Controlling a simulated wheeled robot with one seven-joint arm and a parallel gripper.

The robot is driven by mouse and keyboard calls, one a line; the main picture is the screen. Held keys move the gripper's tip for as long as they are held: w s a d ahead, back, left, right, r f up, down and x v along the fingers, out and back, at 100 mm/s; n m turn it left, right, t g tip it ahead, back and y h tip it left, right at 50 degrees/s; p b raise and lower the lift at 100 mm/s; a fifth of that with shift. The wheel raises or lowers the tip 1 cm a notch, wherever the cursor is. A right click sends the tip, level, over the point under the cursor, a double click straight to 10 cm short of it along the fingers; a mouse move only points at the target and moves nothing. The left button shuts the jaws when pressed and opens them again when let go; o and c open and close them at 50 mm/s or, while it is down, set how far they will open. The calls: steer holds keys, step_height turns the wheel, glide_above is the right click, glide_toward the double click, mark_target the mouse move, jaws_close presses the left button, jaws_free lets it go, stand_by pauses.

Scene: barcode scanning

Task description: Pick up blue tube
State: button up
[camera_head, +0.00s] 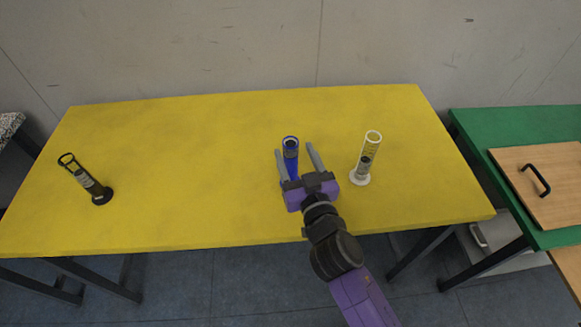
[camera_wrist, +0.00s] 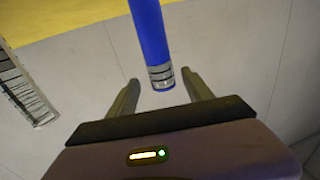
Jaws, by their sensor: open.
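The blue tube (camera_head: 291,158) stands upright on the yellow table (camera_head: 200,150), right of its middle. It has a grey, barcode-like band near its top end. My gripper (camera_head: 296,152) is open, with one finger on each side of the tube in the head view. In the wrist view the blue tube (camera_wrist: 152,45) comes down between the two open fingertips (camera_wrist: 158,82) of my gripper, with its banded end near them. I cannot tell whether either finger touches it. The tube's base is hidden behind my gripper in the head view.
A white tube (camera_head: 366,158) stands close to the right of my gripper; it shows at the left of the wrist view (camera_wrist: 22,90). A black tube (camera_head: 88,181) stands at the table's far left. A green table (camera_head: 510,125) with a wooden panel (camera_head: 545,185) is at right.

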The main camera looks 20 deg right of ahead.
steer(key=w+p, duration=0.1)
steer(key=w, duration=0.5)
steer(key=shift+d+r+p, duration=0.15)
steer(key=shift+d+p, duration=0.05)
steer(key=shift+p, duration=0.1)
steer(key=shift+w, duration=0.1)
jaws_close()
stand_by(1.0)
